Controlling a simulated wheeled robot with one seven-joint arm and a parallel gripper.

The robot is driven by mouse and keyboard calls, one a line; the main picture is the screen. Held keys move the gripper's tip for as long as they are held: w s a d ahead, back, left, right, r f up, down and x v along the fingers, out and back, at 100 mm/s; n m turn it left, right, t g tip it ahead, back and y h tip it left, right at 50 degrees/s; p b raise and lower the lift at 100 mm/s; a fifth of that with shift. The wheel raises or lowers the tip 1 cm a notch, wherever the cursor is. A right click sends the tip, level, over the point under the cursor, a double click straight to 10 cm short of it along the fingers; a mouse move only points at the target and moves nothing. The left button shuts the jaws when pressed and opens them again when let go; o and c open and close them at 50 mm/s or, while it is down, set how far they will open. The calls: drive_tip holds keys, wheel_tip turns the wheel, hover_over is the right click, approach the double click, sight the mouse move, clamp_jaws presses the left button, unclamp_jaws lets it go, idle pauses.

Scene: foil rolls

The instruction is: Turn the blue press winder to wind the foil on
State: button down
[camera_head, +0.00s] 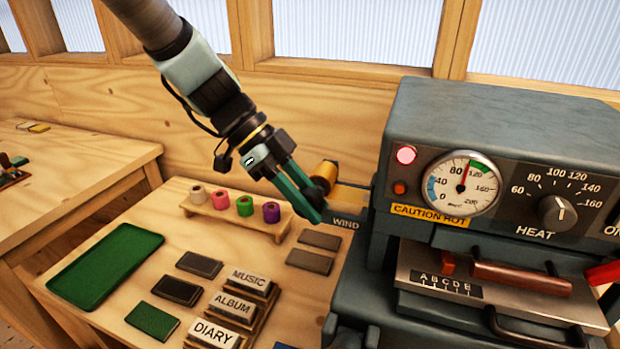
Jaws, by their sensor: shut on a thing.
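The blue-grey press (440,110) stands on the right with a gauge, a heat dial and a yellow "CAUTION HOT" label. A gold foil roll (326,171) sits at its left side, with a gold strip (350,198) running below it toward the press. A "WIND" label (346,224) is under the strip. The dark round winder knob (322,186) is in front of the roll. My gripper (312,202), with green fingers, reaches down from the upper left and is shut on the winder knob. The fingers partly hide the knob and roll.
A rack (232,214) holds several coloured rolls left of my gripper. A green tray (105,258), dark and green flat pieces, and MUSIC, ALBUM and DIARY blocks (232,304) lie on the wooden table. A red handle (603,273) is at the far right.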

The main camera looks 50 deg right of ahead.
drive_tip(key=shift+t+p, duration=0.6)
drive_tip(key=shift+p, duration=0.05)
drive_tip(key=c, duration=0.6)
unclamp_jaws()
drive_tip(key=shift+c, duration=0.2)
drive_tip(key=b+v, duration=0.2)
drive_tip(key=v, duration=0.8)
drive_tip(key=shift+w+r, duration=0.2)
drive_tip(key=shift+r, duration=0.05)
